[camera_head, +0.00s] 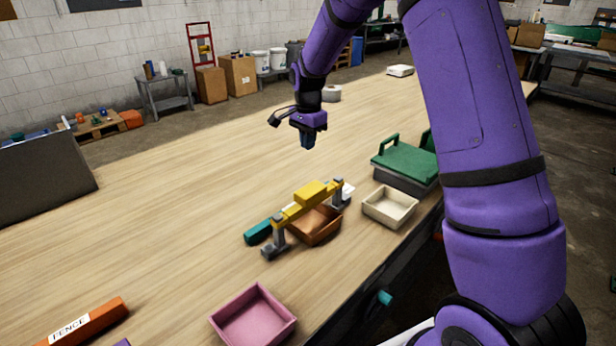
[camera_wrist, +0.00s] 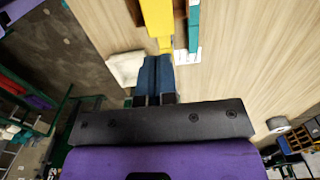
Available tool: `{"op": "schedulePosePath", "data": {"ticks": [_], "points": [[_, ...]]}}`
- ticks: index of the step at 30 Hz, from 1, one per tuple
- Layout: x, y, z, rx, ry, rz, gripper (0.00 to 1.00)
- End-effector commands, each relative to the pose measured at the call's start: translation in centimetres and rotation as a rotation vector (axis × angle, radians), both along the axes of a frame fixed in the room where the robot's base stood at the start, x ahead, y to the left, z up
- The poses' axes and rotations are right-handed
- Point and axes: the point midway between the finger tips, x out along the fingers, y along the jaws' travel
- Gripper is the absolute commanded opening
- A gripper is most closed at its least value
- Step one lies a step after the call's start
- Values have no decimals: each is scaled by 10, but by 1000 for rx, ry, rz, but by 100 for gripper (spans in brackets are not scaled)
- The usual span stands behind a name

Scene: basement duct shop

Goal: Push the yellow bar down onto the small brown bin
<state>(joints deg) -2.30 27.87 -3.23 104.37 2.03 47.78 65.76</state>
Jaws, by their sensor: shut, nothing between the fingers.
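The yellow bar (camera_head: 306,203) spans two grey posts (camera_head: 275,241) and carries a raised yellow block in its middle. The small brown bin (camera_head: 316,225) sits open on the table under and beside the bar. My gripper (camera_head: 307,142) is shut and empty, above the table and behind the bar in the head view. In the wrist view my gripper (camera_wrist: 156,62) has its blue fingers together, and the yellow bar (camera_wrist: 157,18) shows just beyond them. I cannot tell whether the fingertips touch it. The bin is mostly hidden in the wrist view.
A cream bin (camera_head: 390,207) and a green-lidded grey box (camera_head: 405,165) stand right of the bar. A pink bin (camera_head: 253,318) is at the front edge. The table's left middle is clear.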

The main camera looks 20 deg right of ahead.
Motion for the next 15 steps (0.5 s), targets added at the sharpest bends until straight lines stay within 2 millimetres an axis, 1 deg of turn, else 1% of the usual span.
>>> {"op": "schedulePosePath", "data": {"ticks": [5,15], "points": [[0,0,-17,0,3,-2,0],[-1,0,-78,0,4,-2,0]]}}
